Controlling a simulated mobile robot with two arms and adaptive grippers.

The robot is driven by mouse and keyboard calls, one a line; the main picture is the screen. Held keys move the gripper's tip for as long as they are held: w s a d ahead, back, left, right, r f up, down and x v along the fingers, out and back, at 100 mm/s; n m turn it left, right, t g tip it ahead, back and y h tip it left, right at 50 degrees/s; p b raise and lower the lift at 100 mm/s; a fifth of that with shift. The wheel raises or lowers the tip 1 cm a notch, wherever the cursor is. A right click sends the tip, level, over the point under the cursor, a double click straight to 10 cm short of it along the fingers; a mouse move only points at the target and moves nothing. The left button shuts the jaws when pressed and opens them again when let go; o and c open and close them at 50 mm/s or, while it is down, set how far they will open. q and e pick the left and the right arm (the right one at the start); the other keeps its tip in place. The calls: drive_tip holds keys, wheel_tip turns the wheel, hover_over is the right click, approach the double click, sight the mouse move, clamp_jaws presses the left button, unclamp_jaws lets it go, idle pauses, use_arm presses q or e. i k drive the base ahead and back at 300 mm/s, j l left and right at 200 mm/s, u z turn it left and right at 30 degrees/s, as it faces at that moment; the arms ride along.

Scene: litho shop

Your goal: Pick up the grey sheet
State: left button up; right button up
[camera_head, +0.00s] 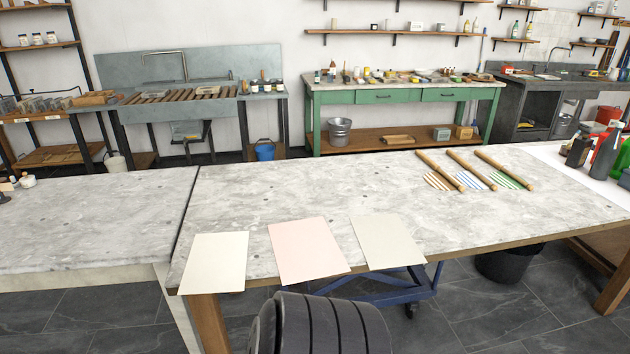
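Three sheets lie flat in a row along the near edge of the stone-topped table. The one on the right is a pale grey sheet (387,242); its near edge lies at the table's front edge. A pink sheet (308,250) lies in the middle and a cream sheet (214,262) on the left. The sheets are apart, with bare tabletop between them. Neither of my grippers is in view.
The stone-topped table (300,200) is bare behind the sheets. Three wooden rollers (440,170) with coloured stripes beside them lie farther back right. Dark bottles (606,155) stand at the right end. Another table (90,220) adjoins on the left.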

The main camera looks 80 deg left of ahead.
sight(385, 242)
drive_tip(key=u, duration=2.8)
